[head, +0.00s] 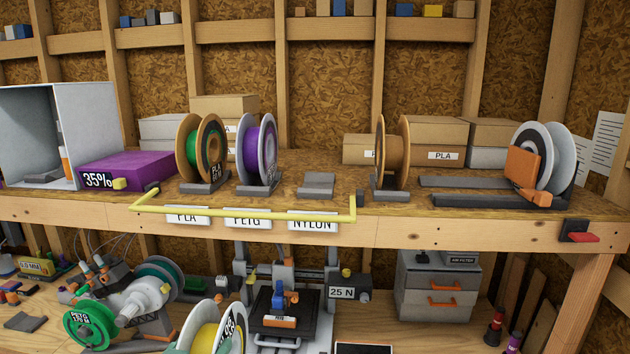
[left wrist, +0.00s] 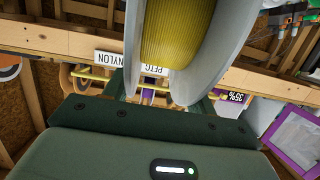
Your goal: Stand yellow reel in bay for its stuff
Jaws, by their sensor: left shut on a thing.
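The yellow reel (head: 207,338), with pale grey flanges, is low at the bottom edge of the head view, below the upper shelf. It fills the top of the left wrist view (left wrist: 178,35). A dark tag on its side is too tilted to read surely. My left gripper (left wrist: 168,98) is shut on the reel; in the head view it is mostly hidden or cut off. Three bays are labelled PLA (head: 187,217), PETG (head: 247,219) and NYLON (head: 312,221). A green reel (head: 193,152) stands above PLA, a purple reel (head: 252,150) above PETG. The NYLON cradle (head: 316,185) is empty. My right gripper is not in view.
A yellow rail (head: 270,215) runs along the shelf front before the bays. A purple box marked 35% (head: 128,168) lies left. A machine with green reels (head: 90,325) and a printer (head: 283,305) occupy the lower bench.

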